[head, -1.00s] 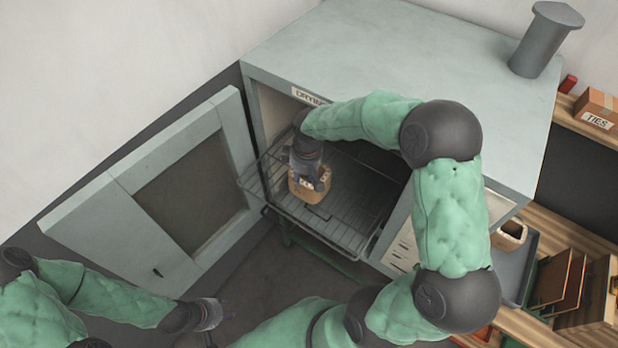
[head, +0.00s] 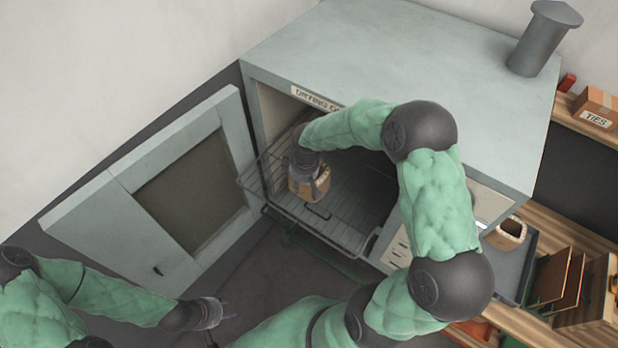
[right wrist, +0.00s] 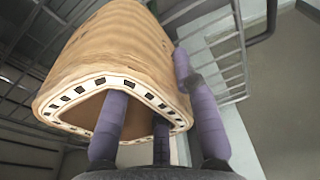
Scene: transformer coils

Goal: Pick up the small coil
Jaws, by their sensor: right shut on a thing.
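A tan wrapped coil (head: 302,190) with a hollow middle is at the pulled-out wire rack in the open drying oven. Its pale end rim with dark slots faces the camera in the right wrist view (right wrist: 75,101). My right gripper (head: 316,183) is shut on the coil wall. In the right wrist view, fingers reach into the hollow and another lies along the outside at the right. I cannot tell whether the coil touches the rack. My left gripper (head: 229,309) is open and empty, low in front of the oven.
The wire rack (head: 345,228) sticks out of the oven (head: 400,50). The oven door (head: 150,215) stands open at the left. Another tan coil (head: 507,233) sits on a grey tray (head: 517,268) at the right. A box marked TIES (head: 597,107) stands on a shelf.

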